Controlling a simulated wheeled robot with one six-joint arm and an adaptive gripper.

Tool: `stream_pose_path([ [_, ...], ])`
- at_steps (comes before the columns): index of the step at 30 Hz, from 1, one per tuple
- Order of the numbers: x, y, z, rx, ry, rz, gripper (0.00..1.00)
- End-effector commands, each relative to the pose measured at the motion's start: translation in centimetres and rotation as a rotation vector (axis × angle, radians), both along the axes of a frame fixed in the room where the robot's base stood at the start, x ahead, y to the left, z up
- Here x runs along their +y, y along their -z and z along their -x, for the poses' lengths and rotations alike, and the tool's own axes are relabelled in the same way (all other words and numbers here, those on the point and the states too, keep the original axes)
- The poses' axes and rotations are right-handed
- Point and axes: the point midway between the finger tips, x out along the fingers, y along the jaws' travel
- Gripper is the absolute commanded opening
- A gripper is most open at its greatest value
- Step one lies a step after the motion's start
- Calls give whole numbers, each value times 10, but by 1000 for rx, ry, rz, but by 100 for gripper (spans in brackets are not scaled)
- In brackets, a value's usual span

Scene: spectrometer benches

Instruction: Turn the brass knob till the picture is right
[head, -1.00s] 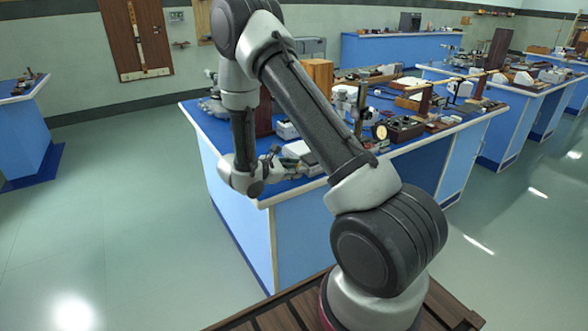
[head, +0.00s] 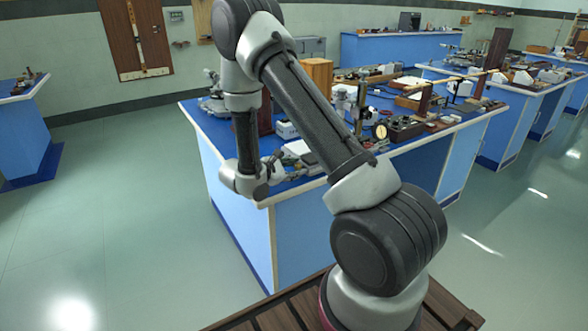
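My gripper (head: 277,168) is small in the head view, at the near left corner of the blue-topped bench (head: 290,188). It points right, just beside a pale flat-topped device (head: 300,149) that my arm partly covers. I cannot make out its fingertips well enough to tell open from shut, or whether they touch anything. I cannot pick out the brass knob or a picture; they may be too small or hidden behind my arm or gripper.
The bench is crowded with instruments, among them a round dial (head: 380,131), a dark box (head: 405,128) and a wooden box (head: 319,74). Other blue benches stand to the right, at the back and at far left. The floor (head: 110,210) left of the bench is clear.

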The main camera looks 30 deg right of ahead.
Motion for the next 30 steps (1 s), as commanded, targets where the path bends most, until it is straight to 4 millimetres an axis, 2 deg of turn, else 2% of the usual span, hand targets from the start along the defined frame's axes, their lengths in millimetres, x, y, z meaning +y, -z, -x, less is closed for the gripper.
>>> stream_pose_path([
  [14,4,-1,1,1,-2,-1,49],
  [25,55,-19,14,0,-4,-1,49],
  [30,70,-24,18,0,-1,0,49],
])
